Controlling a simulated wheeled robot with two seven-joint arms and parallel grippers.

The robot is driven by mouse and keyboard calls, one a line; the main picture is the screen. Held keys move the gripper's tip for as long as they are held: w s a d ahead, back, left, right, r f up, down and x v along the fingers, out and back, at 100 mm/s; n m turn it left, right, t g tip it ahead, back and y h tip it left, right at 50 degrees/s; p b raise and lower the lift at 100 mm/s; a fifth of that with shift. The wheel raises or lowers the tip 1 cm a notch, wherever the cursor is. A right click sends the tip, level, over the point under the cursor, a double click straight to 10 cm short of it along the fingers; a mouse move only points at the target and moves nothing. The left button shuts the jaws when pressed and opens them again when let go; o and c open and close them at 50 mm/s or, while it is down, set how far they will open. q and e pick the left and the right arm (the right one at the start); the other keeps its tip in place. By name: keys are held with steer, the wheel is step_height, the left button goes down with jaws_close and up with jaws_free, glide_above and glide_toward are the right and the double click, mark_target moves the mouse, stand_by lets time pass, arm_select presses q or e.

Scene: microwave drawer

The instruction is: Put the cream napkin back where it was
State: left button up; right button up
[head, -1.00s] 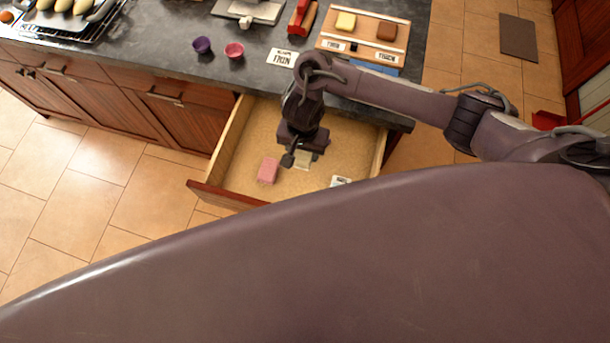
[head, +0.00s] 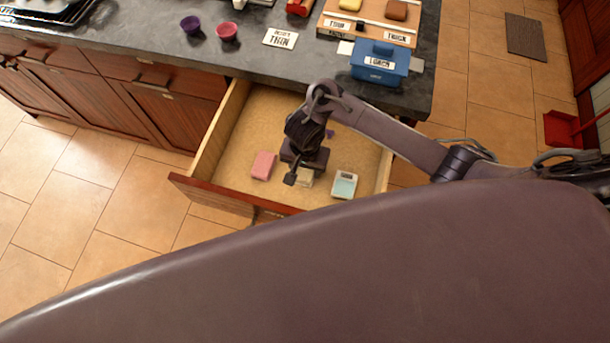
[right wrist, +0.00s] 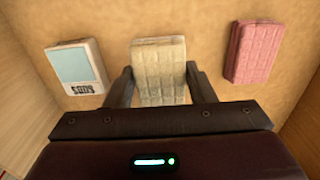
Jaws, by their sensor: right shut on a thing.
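The cream napkin (head: 306,179) is a small folded block in the open drawer (head: 240,128), near its front, between a pink folded block (head: 263,165) and a white box with a pale blue top (head: 344,185). My right gripper (head: 303,172) reaches down into the drawer and is shut on the cream napkin. The right wrist view shows the napkin (right wrist: 158,70) between its two fingers, with the pink block (right wrist: 253,52) to the right and the box (right wrist: 77,68) to the left, both apart from it. Whether the napkin touches the drawer floor is hard to tell. My left gripper is out of view.
The dark counter (head: 130,38) runs behind the drawer. It holds a purple cup (head: 190,24), a pink cup (head: 227,31), a lettered card (head: 281,38), a wooden board (head: 366,28) and a blue labelled box (head: 380,64). The drawer's back area is mostly bare.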

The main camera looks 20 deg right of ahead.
mark_target(305, 174)
step_height(305, 174, down, 4)
steer(key=shift+r+b, duration=0.15)
steer(key=shift+b, duration=0.5)
steer(key=o, duration=0.9)
steer(key=shift+o, duration=0.2)
step_height(305, 174, up, 11)
steer(key=p, duration=0.8)
steer(key=shift+r+p, duration=0.6)
steer(key=shift+p, duration=0.15)
